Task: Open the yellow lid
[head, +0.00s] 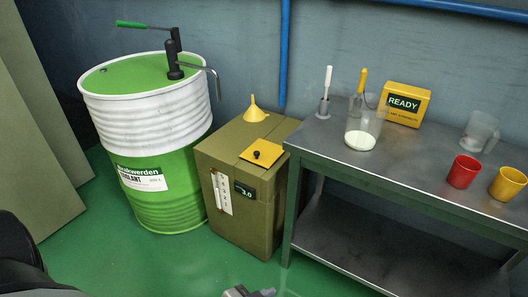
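The yellow lid (262,152) is a flat square plate with a small black knob. It lies on top of an olive box (235,187), toward the box's front right, and looks shut. A grey piece (246,292) at the bottom edge, cut off by the frame, seems to be the tip of my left gripper. It is well below and in front of the box, apart from the lid, and its finger opening cannot be made out. My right gripper is not in view.
A yellow funnel (254,110) stands on the box behind the lid. A green and white drum (160,145) with a hand pump (174,55) is close on the left. A metal bench (420,180) with cups and a beaker (362,125) stands close on the right. Green floor in front is clear.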

